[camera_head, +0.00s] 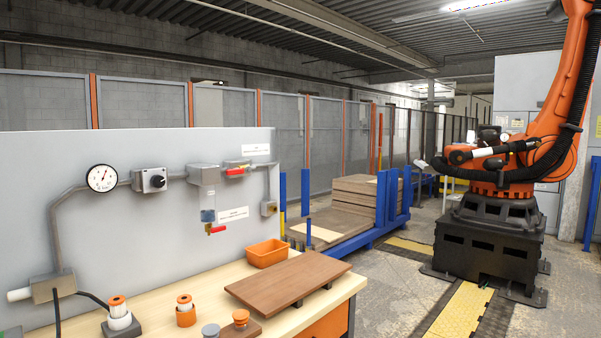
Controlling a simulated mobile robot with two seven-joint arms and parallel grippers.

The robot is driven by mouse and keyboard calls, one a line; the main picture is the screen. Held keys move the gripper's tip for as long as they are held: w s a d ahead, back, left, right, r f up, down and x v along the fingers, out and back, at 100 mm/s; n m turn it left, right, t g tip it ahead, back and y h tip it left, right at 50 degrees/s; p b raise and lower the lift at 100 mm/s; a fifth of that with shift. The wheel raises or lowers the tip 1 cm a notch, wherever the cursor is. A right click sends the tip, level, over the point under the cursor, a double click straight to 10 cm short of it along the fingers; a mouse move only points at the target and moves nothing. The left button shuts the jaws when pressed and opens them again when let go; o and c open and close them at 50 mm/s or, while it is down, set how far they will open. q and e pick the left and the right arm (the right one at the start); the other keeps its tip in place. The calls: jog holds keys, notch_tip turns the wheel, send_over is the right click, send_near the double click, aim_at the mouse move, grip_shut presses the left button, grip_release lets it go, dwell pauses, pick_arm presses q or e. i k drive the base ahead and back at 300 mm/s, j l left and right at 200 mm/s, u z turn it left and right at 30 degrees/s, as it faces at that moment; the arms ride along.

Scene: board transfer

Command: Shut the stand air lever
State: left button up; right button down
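The stand is a grey upright panel (120,230) behind the wooden bench. Two red levers show on its air line. The upper red lever (237,172) lies about level on the pipe, below a small white label (256,150). The lower red lever (217,229) sits under the grey filter unit (208,177) and its bowl, beside another white label (232,214). The label text is too small to read, so I cannot tell which lever is named as the stand air lever. Neither of my grippers is in view.
A round gauge (102,178) and a black knob box (150,180) are left on the panel. The bench (170,306) holds an orange bin (267,253), a brown board (288,284) and several orange-topped parts. An orange robot arm (565,95) and stacked boards (355,192) stand beyond.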

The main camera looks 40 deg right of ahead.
aim_at(237, 171)
jog(key=i+l+z, duration=0.15)
jog(key=z, duration=0.25)
jog(key=i+l+z, duration=0.2)
jog(key=z, duration=0.15)
jog(key=i+l, duration=0.25)
jog(key=l, duration=0.3)
jog(key=i+l+z, duration=0.1)
jog(key=l, duration=0.3)
jog(key=i+l, duration=0.15)
jog(key=l, duration=0.2)
jog(key=i+l+z, duration=0.1)
jog(key=l, duration=0.3)
jog(key=i+l, duration=0.2)
jog(key=l, duration=0.15)
jog(key=i+l+z, duration=0.1)
jog(key=l, duration=0.3)
jog(key=i, duration=0.05)
